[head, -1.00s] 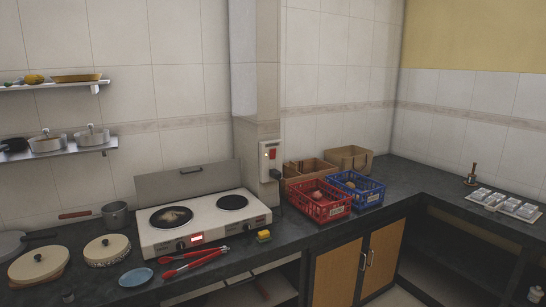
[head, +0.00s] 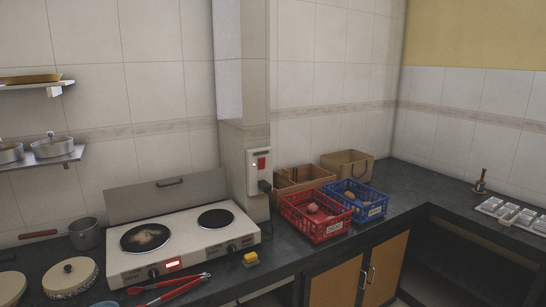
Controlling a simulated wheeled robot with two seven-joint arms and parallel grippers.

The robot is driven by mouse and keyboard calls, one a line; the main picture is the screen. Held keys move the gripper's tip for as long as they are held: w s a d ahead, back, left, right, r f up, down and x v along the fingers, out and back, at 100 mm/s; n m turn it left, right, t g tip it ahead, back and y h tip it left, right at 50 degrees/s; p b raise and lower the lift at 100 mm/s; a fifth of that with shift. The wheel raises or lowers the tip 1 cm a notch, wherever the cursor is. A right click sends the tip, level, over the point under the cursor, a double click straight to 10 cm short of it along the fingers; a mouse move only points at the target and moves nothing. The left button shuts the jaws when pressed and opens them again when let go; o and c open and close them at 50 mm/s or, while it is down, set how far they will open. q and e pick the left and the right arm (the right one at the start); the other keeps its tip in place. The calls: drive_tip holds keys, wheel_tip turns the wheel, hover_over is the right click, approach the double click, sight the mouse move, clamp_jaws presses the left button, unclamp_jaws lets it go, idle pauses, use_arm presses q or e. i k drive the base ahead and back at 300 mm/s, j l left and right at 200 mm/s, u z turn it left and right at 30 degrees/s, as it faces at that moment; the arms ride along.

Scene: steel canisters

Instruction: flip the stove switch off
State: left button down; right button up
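The white two-plate stove (head: 186,247) stands on the dark counter at the left, with a red lit display (head: 173,264) on its front. Its left plate (head: 145,237) has a brownish patch, and its right plate (head: 215,218) is plain black. A wall switch box (head: 258,171) with a red switch (head: 262,164) is on the pillar to the right of the stove. A dark plug (head: 265,186) sits at its lower right. The switch position is too small to tell. Neither of my grippers is in view.
Red tongs (head: 170,289) and a yellow sponge (head: 250,259) lie in front of the stove. A red crate (head: 316,229) and a blue crate (head: 354,211) stand right of the pillar. A saucepan (head: 86,233) and lidded pot (head: 70,277) are at the left. The corner counter is mostly clear.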

sight(262, 162)
drive_tip(key=i+l, duration=0.15)
drive_tip(key=i, duration=0.4)
drive_tip(key=i+l, duration=0.15)
drive_tip(key=i, duration=0.4)
drive_tip(key=i+l+z, duration=0.1)
drive_tip(key=i, duration=0.5)
